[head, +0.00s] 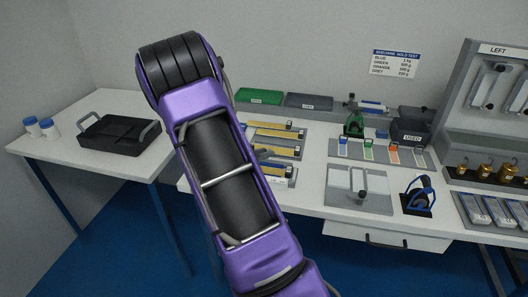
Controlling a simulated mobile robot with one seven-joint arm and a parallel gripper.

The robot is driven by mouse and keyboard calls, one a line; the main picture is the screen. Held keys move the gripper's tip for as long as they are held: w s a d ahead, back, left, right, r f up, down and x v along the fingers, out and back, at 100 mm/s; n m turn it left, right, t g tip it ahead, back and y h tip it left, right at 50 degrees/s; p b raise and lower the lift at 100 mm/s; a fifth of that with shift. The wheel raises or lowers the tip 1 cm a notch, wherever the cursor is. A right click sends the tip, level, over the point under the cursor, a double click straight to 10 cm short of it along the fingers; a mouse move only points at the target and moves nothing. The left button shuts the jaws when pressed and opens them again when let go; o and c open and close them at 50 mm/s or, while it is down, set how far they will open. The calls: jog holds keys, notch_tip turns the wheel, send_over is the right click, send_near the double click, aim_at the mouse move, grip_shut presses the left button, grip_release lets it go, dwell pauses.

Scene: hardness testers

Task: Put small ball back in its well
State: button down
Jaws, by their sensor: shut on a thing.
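My purple arm fills the middle left of the head view and covers part of the bench.
Left of it, trays with yellow strips (275,133) are partly behind my arm. A blue-handled tool (421,195) stands at right, with brass weights (486,170) beyond. A black tray (118,135) sits on the left table. A dark box marked USED (411,134) is further back.

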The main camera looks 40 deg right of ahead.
jog(key=shift+f, duration=0.15)
jog(key=shift+f+b, duration=2.75)
jog(key=shift+f, duration=0.4)
jog(key=shift+p, duration=0.35)
jog(key=c, duration=0.6)
grip_release()
jog(key=shift+c, duration=0.2)
jog(key=shift+a, duration=0.1)
jog(key=p+v, duration=0.2)
jog(key=v, duration=1.5)
jog(key=shift+r+p, duration=0.15)
jog(key=shift+p, duration=0.2)
